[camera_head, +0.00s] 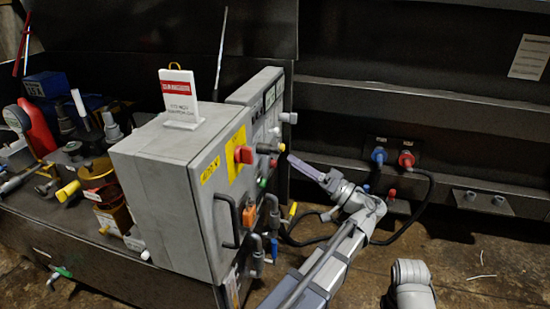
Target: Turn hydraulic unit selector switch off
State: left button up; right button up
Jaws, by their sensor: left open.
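A grey control cabinet (165,190) stands left of centre. On its right-hand face is a red rotary switch (244,154) on a yellow plate (234,150); I cannot read which way the switch is set. My right gripper is not in view.
A white tag with a red header (178,98) stands on the cabinet top. A handle (227,220) and an orange block (249,216) project from the same face. Tools and valves crowd the left. Blue and red hose couplings (406,159) are on the dark wall at right.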

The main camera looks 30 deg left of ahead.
aim_at(279, 153)
pick_arm(q)
jog(key=p+x, duration=0.2)
jog(key=x, duration=0.4)
jog(key=shift+a+r, duration=0.1)
jog(key=shift+x, duration=0.85)
grip_shut()
